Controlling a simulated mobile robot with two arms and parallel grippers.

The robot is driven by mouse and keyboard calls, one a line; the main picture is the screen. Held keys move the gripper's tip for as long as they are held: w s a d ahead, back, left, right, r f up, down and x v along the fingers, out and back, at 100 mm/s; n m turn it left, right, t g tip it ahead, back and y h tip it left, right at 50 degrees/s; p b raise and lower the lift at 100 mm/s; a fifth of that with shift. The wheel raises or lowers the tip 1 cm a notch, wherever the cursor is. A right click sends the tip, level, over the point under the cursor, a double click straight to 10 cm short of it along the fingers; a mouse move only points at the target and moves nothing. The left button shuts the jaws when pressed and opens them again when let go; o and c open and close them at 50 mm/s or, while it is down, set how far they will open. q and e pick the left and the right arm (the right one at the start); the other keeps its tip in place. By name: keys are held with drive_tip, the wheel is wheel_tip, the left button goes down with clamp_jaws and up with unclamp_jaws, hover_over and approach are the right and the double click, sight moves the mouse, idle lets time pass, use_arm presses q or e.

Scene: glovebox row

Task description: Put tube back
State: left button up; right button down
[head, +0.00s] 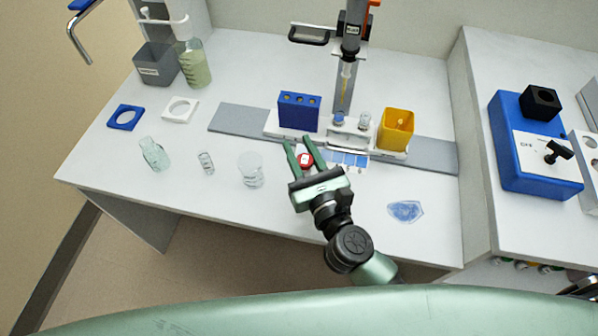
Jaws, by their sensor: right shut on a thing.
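My right gripper (300,147) is over the bench's front middle, its two green fingers pointing to the back. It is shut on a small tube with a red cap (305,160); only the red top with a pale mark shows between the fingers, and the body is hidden. A blue block rack (299,113) with round holes in its top stands just behind the fingertips, on a white base plate. My left gripper is not in view.
A yellow holder (396,129) and small clear vials stand right of the rack, below an upright pipette (351,35). Clear glassware (251,170) stands to the left. A blue-white piece (405,211) lies front right. A blue device (530,150) is far right.

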wheel_tip(320, 180, down, 7)
drive_tip(key=b, duration=0.2)
drive_tip(key=shift+r+b, duration=0.2)
drive_tip(key=shift+b, duration=0.2)
drive_tip(key=shift+f, duration=0.2)
drive_tip(key=c, duration=1.1)
unclamp_jaws()
drive_tip(key=shift+o, duration=0.2)
